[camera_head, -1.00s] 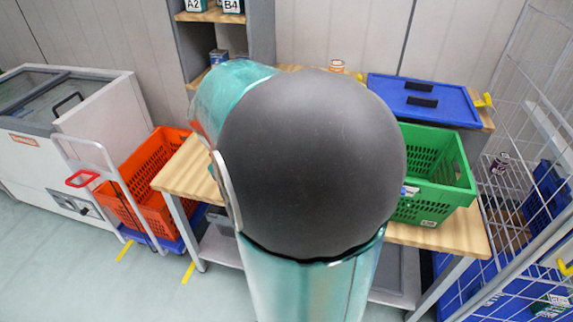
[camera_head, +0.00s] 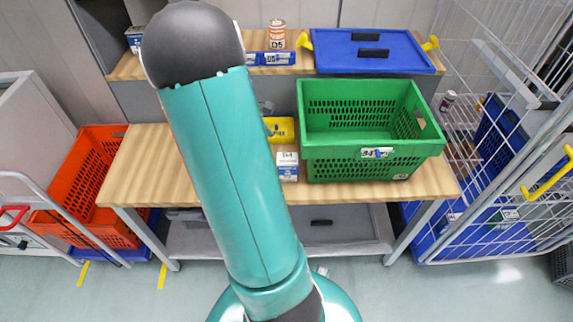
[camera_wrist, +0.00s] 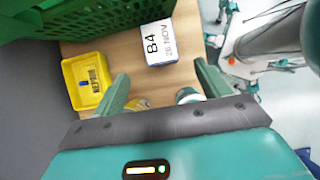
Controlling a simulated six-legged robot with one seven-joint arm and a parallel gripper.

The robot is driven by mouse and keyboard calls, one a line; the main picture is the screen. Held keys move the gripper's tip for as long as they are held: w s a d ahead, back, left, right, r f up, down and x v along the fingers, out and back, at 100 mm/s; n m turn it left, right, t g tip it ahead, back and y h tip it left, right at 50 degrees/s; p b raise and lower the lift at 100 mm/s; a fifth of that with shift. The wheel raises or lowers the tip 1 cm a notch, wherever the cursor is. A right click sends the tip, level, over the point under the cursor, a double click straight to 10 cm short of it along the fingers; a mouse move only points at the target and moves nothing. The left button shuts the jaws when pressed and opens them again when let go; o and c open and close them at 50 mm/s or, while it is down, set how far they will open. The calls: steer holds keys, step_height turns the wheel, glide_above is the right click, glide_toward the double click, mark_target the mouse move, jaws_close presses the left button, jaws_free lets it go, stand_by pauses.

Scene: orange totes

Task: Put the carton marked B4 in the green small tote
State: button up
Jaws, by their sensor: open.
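The carton marked B4 (camera_head: 287,167) stands on the wooden bench, just left of the green small tote (camera_head: 374,165). The carton is white with a blue lower part. In the wrist view the carton (camera_wrist: 158,44) lies ahead of my fingertips, near the green tote wall (camera_wrist: 85,18). The tote looks empty in the head view. My gripper (camera_wrist: 163,84) is open, with the carton beyond its fingers and not held. My arm hides the gripper in the head view.
A yellow tray (camera_head: 280,130) sits behind the carton; it also shows in the wrist view (camera_wrist: 87,80). A white-and-teal round object (camera_wrist: 188,95) is by my right finger. A blue lidded tote (camera_head: 365,52) and an orange can (camera_head: 277,35) stand on the raised shelf. A wire cage (camera_head: 500,150) stands right.

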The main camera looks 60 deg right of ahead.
mark_target(283, 158)
steer(key=x, duration=0.6)
steer(key=shift+s+a+r, duration=0.1)
steer(key=shift+s+a, duration=0.05)
steer(key=shift+s, duration=0.1)
steer(key=shift+s+f, duration=0.2)
steer(key=shift+f, duration=0.35)
steer(key=x, duration=0.4)
steer(key=shift+s+d+f, duration=0.1)
steer(key=shift+s+d, duration=0.05)
steer(key=shift+d, duration=0.2)
steer(key=shift+c, duration=0.3)
steer(key=c, duration=1.3)
